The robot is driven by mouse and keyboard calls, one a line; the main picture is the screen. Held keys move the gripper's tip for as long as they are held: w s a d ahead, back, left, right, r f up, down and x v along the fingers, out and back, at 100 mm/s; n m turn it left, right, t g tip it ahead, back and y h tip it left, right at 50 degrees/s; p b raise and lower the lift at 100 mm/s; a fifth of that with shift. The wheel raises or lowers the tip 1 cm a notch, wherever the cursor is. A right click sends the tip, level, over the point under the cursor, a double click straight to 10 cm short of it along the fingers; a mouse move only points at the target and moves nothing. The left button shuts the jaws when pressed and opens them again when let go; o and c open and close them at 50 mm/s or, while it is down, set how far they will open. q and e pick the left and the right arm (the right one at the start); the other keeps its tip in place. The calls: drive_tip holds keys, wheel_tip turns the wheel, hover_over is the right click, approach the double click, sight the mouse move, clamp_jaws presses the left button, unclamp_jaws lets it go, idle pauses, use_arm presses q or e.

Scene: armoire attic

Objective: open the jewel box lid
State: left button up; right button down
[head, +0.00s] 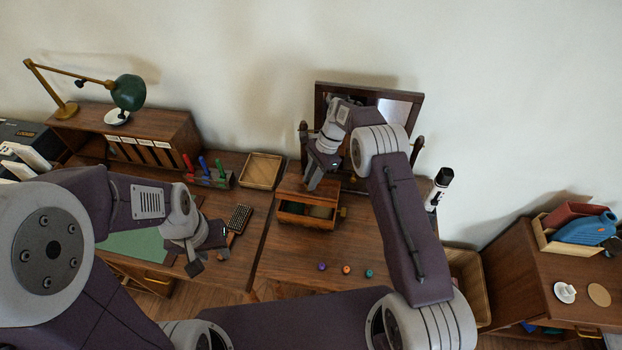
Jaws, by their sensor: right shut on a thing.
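The wooden jewel box (305,220) stands on the brown dressing table in front of the mirror. Its front wall and part of a dark inside show, and its lid (291,189) seems raised at the front and tilted back. My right gripper (313,184) reaches down over the box from behind and is shut on the lid; its fingers hide part of the lid. My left gripper (209,260) is over the desk to the left of the box, open, with nothing seen between its fingers.
Three small coloured pieces (346,269) lie in front of the box. The mirror (370,100) stands behind my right arm. A shallow wooden tray (261,171) is left of the box. A black and white bottle (438,188) stands at the right edge.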

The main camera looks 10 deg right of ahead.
sight(320, 186)
drive_tip(key=c, duration=1.3)
unclamp_jaws()
drive_tip(key=shift+o, duration=0.2)
drive_tip(key=v, duration=0.9)
drive_tip(key=shift+b, duration=0.4)
drive_tip(key=shift+w+d, duration=0.1)
